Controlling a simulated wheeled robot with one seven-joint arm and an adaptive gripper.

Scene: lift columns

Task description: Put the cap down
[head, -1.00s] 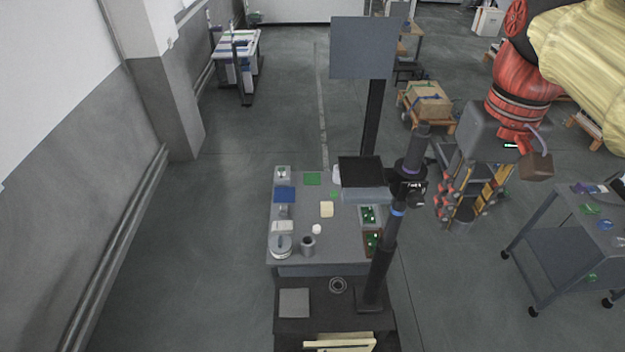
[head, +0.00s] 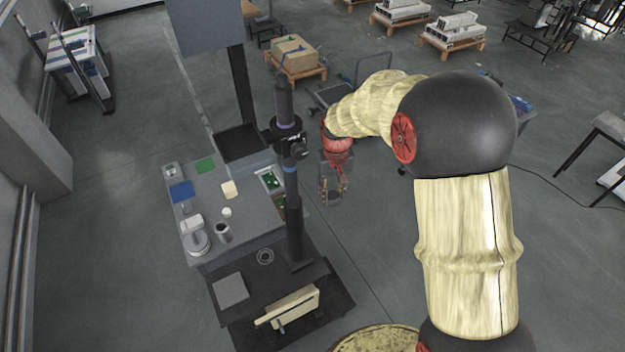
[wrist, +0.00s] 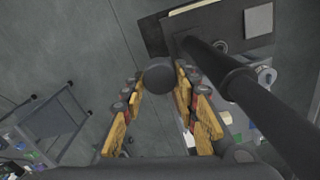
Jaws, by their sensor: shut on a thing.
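My gripper (head: 334,192) hangs over the floor just right of the workbench in the head view, pointing down. In the wrist view my gripper (wrist: 161,82) has its orange-padded fingers shut on a dark grey round cap (wrist: 160,75), held between the fingertips. In the head view the cap is small and hard to make out among the fingers. The cap is clear of the bench and the black platform.
The grey workbench (head: 205,244) carries several small items, including a blue pad (head: 181,192) and white cup (head: 227,212). A tall black column (head: 292,215) stands between bench and gripper. The black platform (head: 330,297) holds a grey square (head: 230,290) and a ring (head: 265,256).

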